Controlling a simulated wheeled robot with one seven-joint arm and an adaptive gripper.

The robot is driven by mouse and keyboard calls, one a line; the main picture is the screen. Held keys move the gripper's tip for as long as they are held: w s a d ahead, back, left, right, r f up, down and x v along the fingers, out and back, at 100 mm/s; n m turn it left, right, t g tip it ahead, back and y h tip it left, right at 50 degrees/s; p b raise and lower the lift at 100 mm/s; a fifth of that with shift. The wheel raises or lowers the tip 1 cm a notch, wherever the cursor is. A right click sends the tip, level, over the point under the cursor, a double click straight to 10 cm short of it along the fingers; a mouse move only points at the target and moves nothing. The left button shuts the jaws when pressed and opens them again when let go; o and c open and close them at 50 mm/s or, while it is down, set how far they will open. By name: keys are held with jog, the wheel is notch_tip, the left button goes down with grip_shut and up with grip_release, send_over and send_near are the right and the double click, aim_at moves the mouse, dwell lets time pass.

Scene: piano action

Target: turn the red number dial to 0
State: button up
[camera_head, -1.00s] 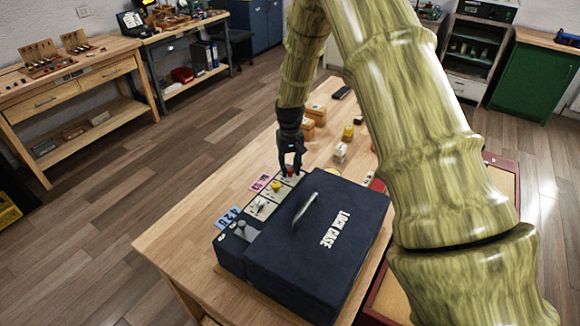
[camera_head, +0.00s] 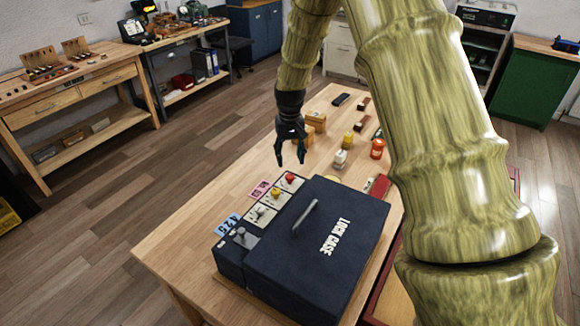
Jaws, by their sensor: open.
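The dark lock case (camera_head: 330,245) lies on the wooden table with its lid shut and a grey handle on top. Along its left side is a row of dials on pale plates. The red number dial (camera_head: 290,178) is at the far end of the row, with a yellow dial (camera_head: 275,193) nearer me and paler knobs beyond that. The number the red dial points to is too small to read. My gripper (camera_head: 291,160) is open and empty, above and slightly beyond the red dial, apart from it.
A pink label (camera_head: 259,190) and a blue label (camera_head: 227,224) stand beside the dials. Beyond the case are a white-capped bottle (camera_head: 340,159), an orange jar (camera_head: 377,149), a yellow item (camera_head: 348,140) and small wooden blocks (camera_head: 316,121). The table's left part is clear.

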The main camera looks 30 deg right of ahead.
notch_tip(320, 180, up, 4)
jog(key=shift+r, duration=0.25)
jog(key=shift+d, duration=0.1)
dwell(0.4)
